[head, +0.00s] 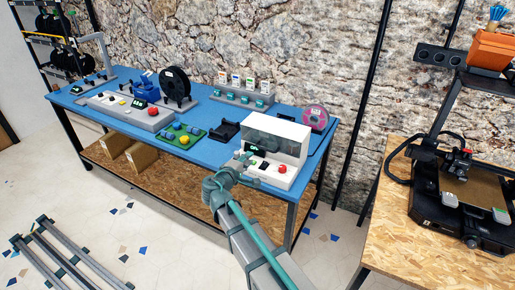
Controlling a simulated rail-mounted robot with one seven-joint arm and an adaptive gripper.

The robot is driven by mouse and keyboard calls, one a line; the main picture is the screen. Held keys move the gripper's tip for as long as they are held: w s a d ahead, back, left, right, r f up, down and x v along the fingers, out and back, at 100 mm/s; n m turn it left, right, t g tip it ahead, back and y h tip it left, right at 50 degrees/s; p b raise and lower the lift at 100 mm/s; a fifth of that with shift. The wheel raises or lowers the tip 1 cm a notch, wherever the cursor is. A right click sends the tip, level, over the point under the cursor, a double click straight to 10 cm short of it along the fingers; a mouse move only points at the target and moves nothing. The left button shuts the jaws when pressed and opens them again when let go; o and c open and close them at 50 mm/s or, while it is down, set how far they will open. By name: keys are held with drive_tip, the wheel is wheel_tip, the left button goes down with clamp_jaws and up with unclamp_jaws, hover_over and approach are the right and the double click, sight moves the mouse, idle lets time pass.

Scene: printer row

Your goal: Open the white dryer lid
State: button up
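The white dryer (292,178) stands at the front right corner of the blue table. Its lid (272,138) has a clear, greyish front panel and appears down over the body. A small dark display and a red knob show on the dryer's front. My gripper (246,158) is at the left front of the dryer, its tips close to the dryer's left side in the picture. I cannot tell whether they touch it. The fingers are small and dark-green here, and whether they are open or shut does not show clearly.
Left of the dryer on the blue table (222,116) are a black holder (223,131), a green board (180,135) and a black spool (175,88). A pink spool (316,118) stands behind the dryer. A printer (462,207) sits on a wooden table at right.

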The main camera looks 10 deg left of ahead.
sight(264, 149)
drive_tip(key=shift+m, duration=0.3)
drive_tip(key=p+x, duration=0.1)
drive_tip(key=x, duration=0.4)
drive_tip(key=d+p+x, duration=0.1)
drive_tip(key=x, duration=0.5)
drive_tip(key=shift+s+d+r, duration=0.1)
drive_tip(key=shift+s+d, duration=0.05)
drive_tip(key=shift+d, duration=0.15)
drive_tip(key=shift+c, duration=0.2)
clamp_jaws()
